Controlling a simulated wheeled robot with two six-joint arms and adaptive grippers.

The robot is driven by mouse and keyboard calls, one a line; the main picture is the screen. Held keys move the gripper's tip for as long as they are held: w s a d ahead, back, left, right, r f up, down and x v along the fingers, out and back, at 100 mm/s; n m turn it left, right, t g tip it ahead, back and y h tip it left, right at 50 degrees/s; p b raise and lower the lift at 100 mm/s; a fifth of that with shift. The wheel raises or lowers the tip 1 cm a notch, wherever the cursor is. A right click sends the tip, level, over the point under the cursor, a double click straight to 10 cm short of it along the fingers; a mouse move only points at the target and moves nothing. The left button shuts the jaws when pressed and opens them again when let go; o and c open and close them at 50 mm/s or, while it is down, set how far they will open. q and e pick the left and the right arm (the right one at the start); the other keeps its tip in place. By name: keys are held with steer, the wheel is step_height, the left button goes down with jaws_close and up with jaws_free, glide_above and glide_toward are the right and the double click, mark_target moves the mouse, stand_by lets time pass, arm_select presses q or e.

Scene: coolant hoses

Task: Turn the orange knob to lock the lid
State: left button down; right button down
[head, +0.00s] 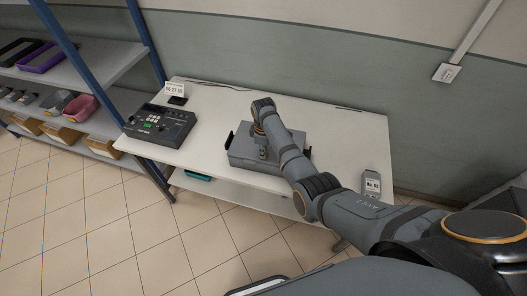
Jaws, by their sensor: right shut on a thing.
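A grey box (244,160) with its lid down sits on the white table, with dark handles or clips at its sides. My right arm reaches in from the right, over the box. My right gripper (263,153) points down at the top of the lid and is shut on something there. The orange knob is hidden by the gripper and wrist at this spot, so its angle cannot be told. My left gripper is not in view.
The white table (215,101) has free room around the box. A dark control unit (160,127) and a small display (175,90) stand at left. A grey handheld device (372,184) lies at right. Shelves with bins (82,107) stand far left.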

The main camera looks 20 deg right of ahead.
steer(key=m+p, duration=0.2)
steer(key=m, duration=0.1)
steer(key=shift+r, duration=0.15)
steer(key=m+p, duration=0.2)
steer(key=m, duration=0.4)
steer(key=m+p, duration=0.1)
steer(key=m, duration=0.3)
steer(key=shift+m+p, duration=0.35)
steer(key=shift+m, duration=2.05)
steer(key=c, duration=1.4)
jaws_free()
steer(key=shift+c, duration=0.2)
